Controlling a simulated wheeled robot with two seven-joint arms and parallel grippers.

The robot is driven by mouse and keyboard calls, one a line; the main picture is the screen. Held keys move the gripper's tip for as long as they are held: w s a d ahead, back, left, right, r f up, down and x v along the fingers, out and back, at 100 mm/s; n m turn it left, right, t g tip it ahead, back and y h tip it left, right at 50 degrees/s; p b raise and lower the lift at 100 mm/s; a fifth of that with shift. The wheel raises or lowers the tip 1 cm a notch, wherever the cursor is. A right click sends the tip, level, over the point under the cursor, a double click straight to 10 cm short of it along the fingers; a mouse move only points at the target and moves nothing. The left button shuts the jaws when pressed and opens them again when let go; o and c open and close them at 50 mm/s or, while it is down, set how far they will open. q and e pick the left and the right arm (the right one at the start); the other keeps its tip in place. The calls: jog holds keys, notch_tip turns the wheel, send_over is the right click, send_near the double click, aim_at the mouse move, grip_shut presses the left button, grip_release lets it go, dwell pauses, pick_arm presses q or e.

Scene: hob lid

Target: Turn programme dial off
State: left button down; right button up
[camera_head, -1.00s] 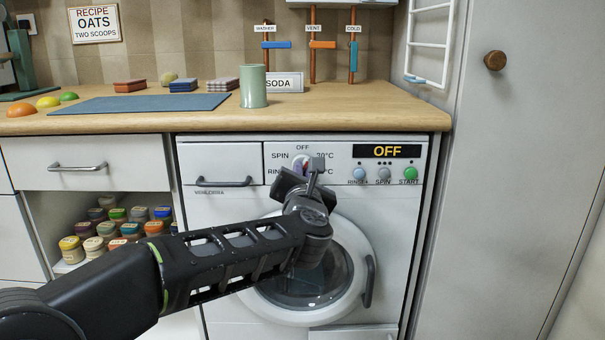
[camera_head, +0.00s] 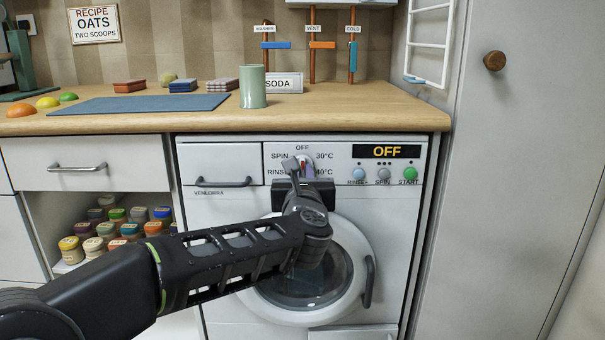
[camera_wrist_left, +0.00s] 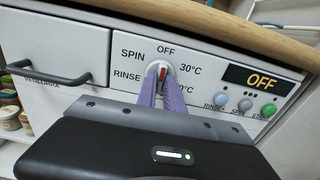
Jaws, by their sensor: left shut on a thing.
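The programme dial (camera_wrist_left: 159,70) is a white knob with a red mark on the white washing machine's panel. In the left wrist view its red mark points up, about toward the OFF label (camera_wrist_left: 166,49). SPIN, RINSE and 30°C are printed around it. My left gripper (camera_wrist_left: 162,92) is shut on the dial, with its purple-grey fingers on either side of the knob. In the head view the same gripper (camera_head: 302,172) covers the dial's lower part. The machine's display (camera_head: 387,151) reads OFF. My right gripper is not in view.
Blue, grey and green buttons (camera_head: 410,173) sit right of the dial. A drawer handle (camera_head: 224,182) juts out on the left. The wooden worktop (camera_head: 350,112) overhangs above, with a green cup (camera_head: 253,88) on it. The round door (camera_head: 368,280) is below.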

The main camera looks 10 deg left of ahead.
pick_arm(q)
jog(key=shift+r, duration=0.1)
jog(key=c, duration=1.5)
grip_release()
jog(key=shift+o, duration=0.2)
jog(key=p+v, duration=0.1)
jog(key=v, duration=0.7)
jog(key=shift+w, duration=0.15)
